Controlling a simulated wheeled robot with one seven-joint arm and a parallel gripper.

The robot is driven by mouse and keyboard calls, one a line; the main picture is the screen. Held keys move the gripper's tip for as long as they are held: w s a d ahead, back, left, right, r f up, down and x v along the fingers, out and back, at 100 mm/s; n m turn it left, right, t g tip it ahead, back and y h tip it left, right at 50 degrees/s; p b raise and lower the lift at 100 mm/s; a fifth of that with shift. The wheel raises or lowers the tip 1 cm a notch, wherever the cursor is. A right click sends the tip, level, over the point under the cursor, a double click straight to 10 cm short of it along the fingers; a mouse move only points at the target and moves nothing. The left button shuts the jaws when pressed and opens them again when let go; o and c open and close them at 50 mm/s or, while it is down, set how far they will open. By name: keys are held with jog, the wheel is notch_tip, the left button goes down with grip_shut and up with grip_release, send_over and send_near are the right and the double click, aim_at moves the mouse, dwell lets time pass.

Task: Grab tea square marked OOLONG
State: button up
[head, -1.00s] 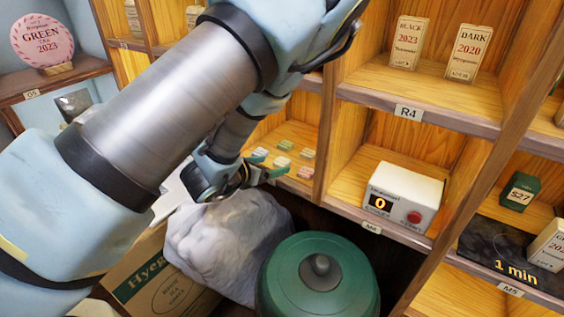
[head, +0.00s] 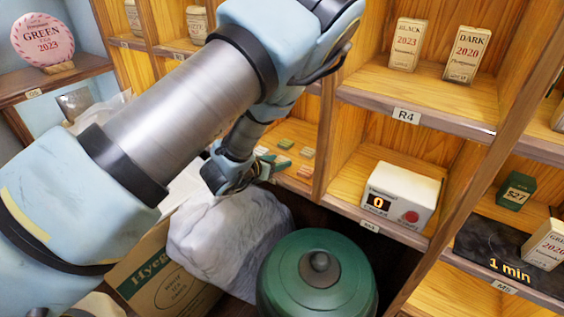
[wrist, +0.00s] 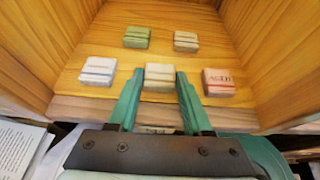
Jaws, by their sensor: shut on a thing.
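My gripper (wrist: 158,92) reaches into a wooden shelf compartment, its green fingers on either side of a pale tea square (wrist: 158,72) at the front middle. It is shut on this square, whose label is too blurred to read. Two squares stand behind: a green one (wrist: 137,37) on the left and a tan one (wrist: 186,41) on the right. A whitish square (wrist: 98,71) is to the left of my gripper. A reddish square (wrist: 218,82), seemingly marked AGED, is to the right. I cannot read OOLONG on any square. In the head view my gripper (head: 269,164) is partly hidden.
Wooden side walls and a front ledge bound the compartment. A white counter box (head: 402,195) showing 0 sits in the compartment to the right. A grey-white bag (head: 228,240) and a green lidded canister (head: 318,285) stand below my gripper.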

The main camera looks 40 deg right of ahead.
grip_shut()
